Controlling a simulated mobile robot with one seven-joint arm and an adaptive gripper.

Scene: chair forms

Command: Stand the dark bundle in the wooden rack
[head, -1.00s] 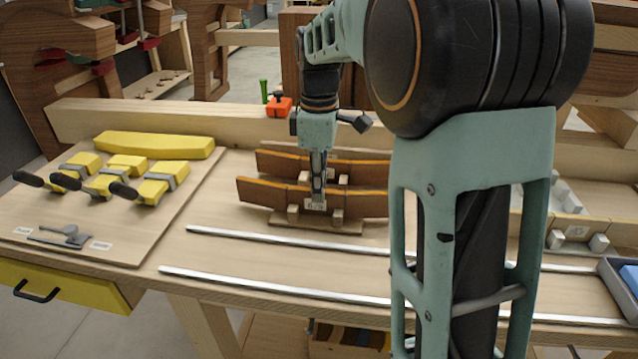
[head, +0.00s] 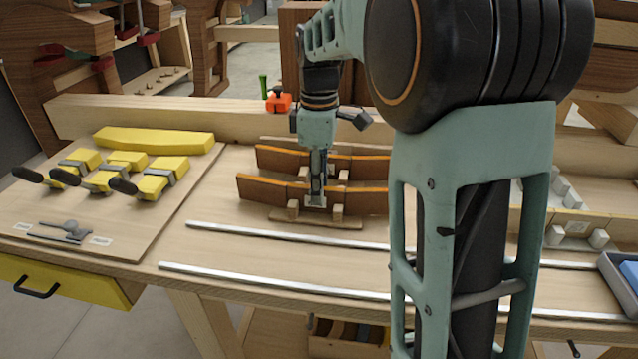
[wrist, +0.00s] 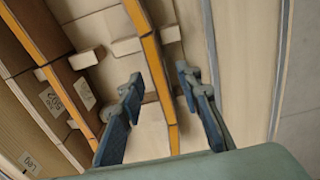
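A dark brown bundle (head: 262,189) with an orange edge stands lengthwise at the front of the wooden rack (head: 330,222), between its pale pegs. A second brown bundle (head: 275,160) stands behind it. My gripper (head: 317,197) points down at the middle of the front bundle. In the wrist view, the front bundle's orange edge (wrist: 160,82) runs between the two fingers of my gripper (wrist: 165,112). Gaps show on both sides, so the fingers are open around it. The bundle's lower part is hidden in the wrist view.
Two metal rails (head: 290,240) lie along the bench in front of the rack. At left, a board (head: 130,225) carries yellow blocks with clamps (head: 155,180). A blue-lined tray (head: 612,275) sits at the right edge. My arm hides part of the bench.

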